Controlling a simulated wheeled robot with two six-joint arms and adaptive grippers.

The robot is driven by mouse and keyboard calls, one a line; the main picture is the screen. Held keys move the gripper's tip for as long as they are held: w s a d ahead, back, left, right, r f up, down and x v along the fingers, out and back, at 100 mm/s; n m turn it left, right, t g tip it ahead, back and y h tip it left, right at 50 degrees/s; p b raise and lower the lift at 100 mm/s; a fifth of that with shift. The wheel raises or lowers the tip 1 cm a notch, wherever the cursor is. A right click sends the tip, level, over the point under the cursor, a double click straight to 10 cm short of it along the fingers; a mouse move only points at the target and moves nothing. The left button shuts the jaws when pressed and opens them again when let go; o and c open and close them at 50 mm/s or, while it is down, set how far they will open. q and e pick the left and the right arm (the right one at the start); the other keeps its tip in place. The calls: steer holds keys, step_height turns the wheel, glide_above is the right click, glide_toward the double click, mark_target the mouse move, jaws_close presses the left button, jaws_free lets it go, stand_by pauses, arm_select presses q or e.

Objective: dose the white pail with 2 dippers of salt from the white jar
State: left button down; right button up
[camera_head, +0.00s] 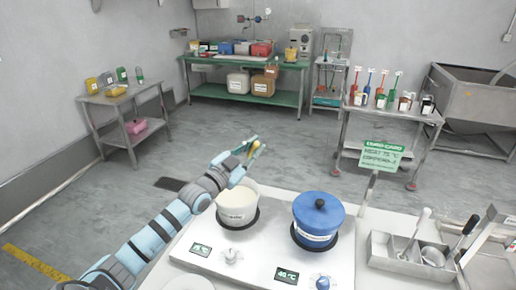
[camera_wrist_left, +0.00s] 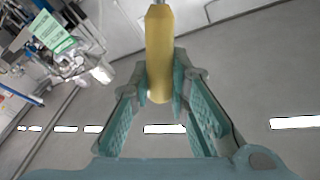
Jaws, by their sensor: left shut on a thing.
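My left gripper (camera_head: 248,152) is shut on a yellow handle (camera_head: 255,146), which also shows between the fingers in the left wrist view (camera_wrist_left: 159,55). The handle's far end is cut off by that view's top edge, so I cannot see a dipper cup or its contents. A white, open-topped vessel (camera_head: 236,216), likely the white pail, stands on the left plate of a white double-plate unit. Its inside looks pale. My gripper is above and just behind its rim. I cannot make out a white jar for certain. My right gripper is not in view.
A blue lidded pot (camera_head: 318,220) stands on the right plate of the unit (camera_head: 262,247). A metal tray (camera_head: 408,252) with utensils lies to the right. A green sign (camera_head: 382,155) rises behind the counter. A pale round thing (camera_head: 187,284) is cut off at the bottom edge.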

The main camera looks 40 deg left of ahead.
arm_select(q)
steer(key=w+a+r+n+g+b, duration=0.1)
steer(key=a+r+n, duration=0.1)
steer(key=a+n, duration=0.1)
steer(key=w+a+r+n+y+b, duration=0.1)
steer(key=w+a+r+n, duration=0.1)
steer(key=a, duration=0.4)
steer(key=shift+r+n+g, duration=0.4)
steer(key=shift+r+n, duration=0.1)
steer(key=shift+n, duration=0.2)
steer(key=shift+a, duration=0.1)
